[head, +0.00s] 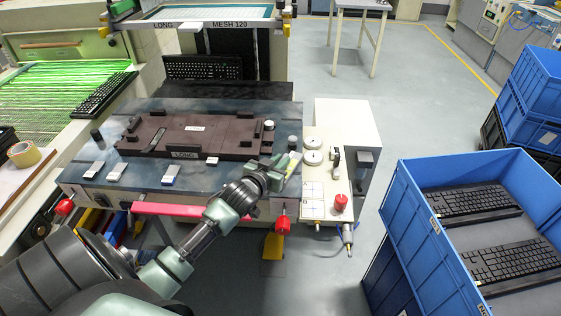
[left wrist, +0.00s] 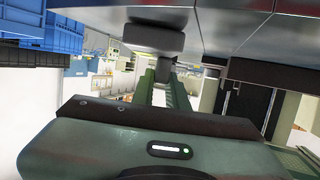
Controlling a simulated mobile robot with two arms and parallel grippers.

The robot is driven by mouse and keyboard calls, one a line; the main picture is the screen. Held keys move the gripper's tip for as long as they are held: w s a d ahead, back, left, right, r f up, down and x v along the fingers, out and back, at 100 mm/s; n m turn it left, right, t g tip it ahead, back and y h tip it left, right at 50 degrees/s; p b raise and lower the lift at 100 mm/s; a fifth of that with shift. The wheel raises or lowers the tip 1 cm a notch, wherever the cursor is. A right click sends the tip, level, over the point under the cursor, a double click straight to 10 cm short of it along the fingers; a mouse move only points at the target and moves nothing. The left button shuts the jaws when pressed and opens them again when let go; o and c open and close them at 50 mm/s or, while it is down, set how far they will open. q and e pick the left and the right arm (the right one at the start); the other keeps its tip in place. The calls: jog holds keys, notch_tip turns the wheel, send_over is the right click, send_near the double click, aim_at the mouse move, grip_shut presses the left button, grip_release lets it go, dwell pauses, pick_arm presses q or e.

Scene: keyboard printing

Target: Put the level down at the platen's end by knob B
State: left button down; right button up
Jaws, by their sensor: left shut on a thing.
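My left gripper (head: 280,170) reaches in over the front right corner of the dark press table (head: 235,180). My right gripper is not in view.
A white control box (head: 322,175) with two round dials and a red button (head: 341,203) stands right of the table. Several small white-topped blocks lie along the table's front. A blue crate (head: 410,215) with keyboards stands at right. Grey floor between is clear.

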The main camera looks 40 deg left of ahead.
pick_arm(q)
jog(key=shift+f, duration=0.1)
jog(key=c, duration=1.4)
grip_release()
jog(key=shift+r, duration=0.2)
jog(key=v, duration=1.2)
jog(key=shift+b, duration=0.3)
